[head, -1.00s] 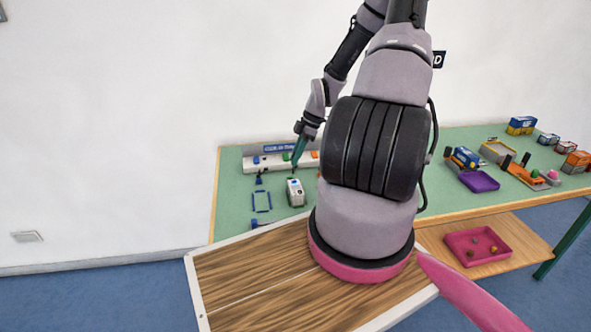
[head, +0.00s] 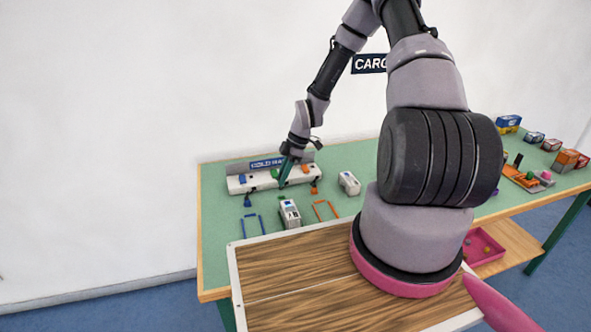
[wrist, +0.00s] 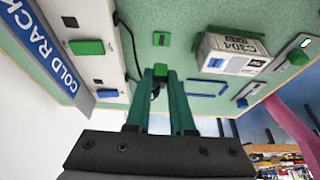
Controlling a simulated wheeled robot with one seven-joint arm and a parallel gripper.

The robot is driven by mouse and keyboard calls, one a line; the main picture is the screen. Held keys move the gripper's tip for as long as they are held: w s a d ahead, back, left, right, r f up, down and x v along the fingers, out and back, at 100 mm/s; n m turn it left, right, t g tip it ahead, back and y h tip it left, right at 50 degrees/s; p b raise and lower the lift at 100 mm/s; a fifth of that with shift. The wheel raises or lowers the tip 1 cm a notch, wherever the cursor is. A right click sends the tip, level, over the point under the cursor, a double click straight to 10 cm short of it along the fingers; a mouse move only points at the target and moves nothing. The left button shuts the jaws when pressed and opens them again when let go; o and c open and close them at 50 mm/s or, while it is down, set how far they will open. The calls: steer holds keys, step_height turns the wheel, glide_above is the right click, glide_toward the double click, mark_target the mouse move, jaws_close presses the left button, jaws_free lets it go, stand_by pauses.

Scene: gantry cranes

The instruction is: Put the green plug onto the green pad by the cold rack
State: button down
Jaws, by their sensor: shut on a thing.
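My gripper (wrist: 160,95) has teal fingers and is shut on the green plug (wrist: 160,68), which shows at the fingertips. In the head view my gripper (head: 283,184) is in front of the cold rack, and the plug is too small to make out there. A flat green square, apparently the green pad (wrist: 161,39), lies on the table beyond the plug in the wrist view, apart from it. The white cold rack (head: 252,185) stands at the back left of the table.
A white container (head: 289,213) stands in front of the rack, between a blue frame (head: 252,226) and an orange frame (head: 325,209). Another white container (head: 349,183) is to the right. A dark cable (wrist: 133,45) runs beside the rack.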

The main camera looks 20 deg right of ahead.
mark_target(279, 199)
steer(key=shift+d+f, duration=0.1)
steer(key=shift+f, duration=2.5)
steer(key=shift+f, duration=0.3)
steer(key=c, duration=0.7)
jaws_free()
steer(key=o, duration=0.5)
